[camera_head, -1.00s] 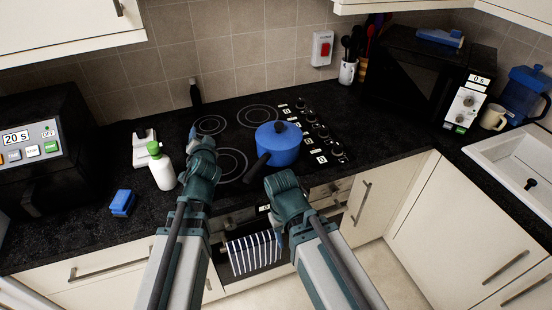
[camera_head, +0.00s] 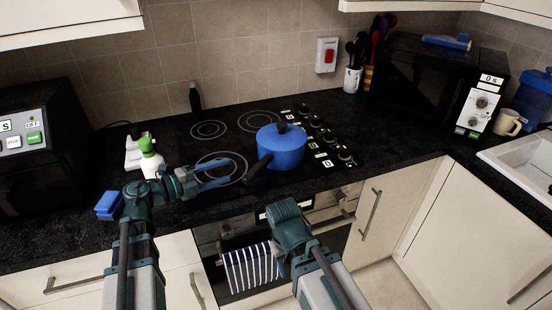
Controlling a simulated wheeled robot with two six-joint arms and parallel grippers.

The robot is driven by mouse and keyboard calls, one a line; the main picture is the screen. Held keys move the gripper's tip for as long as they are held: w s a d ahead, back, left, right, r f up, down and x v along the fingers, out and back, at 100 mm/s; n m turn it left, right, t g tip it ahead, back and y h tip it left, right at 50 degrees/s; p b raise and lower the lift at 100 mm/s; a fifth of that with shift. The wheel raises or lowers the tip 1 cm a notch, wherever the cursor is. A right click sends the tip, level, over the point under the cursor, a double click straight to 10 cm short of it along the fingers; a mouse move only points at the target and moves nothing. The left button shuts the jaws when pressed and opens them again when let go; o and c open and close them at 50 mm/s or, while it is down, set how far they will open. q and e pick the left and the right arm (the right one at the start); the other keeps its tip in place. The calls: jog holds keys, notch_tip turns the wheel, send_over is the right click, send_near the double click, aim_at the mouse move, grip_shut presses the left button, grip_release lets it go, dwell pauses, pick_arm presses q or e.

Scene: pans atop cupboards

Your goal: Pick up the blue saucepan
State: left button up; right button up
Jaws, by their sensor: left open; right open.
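The blue saucepan (camera_head: 281,146), with a dark lid knob and a black handle (camera_head: 257,170) pointing toward the lower left, sits on the right front of the black hob. My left gripper (camera_head: 229,171) reaches in from the left over the hob's front edge. Its two bluish fingers are apart, empty and pointing right toward the handle, with a small gap between them and it. My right gripper (camera_head: 279,258) is below and in front of the saucepan, by the oven front. It is open and apart from the pan; its fingers are mostly hidden behind its own wrist.
A dark bottle (camera_head: 195,98) is behind the hob. The striped towel (camera_head: 250,267) hangs on the oven. The counter right of the hob knobs is clear.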

pick_arm(q)
jog(key=b, duration=0.1)
send_near(271, 159)
jog(key=w, duration=0.2)
jog(key=w+d+f, duration=0.1)
jog(key=shift+w+f, duration=0.1)
jog(key=shift+w, duration=0.05)
jog(key=x, duration=0.5)
jog(key=shift+w+b, duration=0.25)
jog(key=shift+b, duration=0.15)
jog(key=shift+s+a, duration=0.1)
jog(key=shift+s, duration=0.1)
grip_shut()
jog(key=shift+w, duration=0.1)
jog(key=shift+w, duration=0.1)
dwell(0.7)
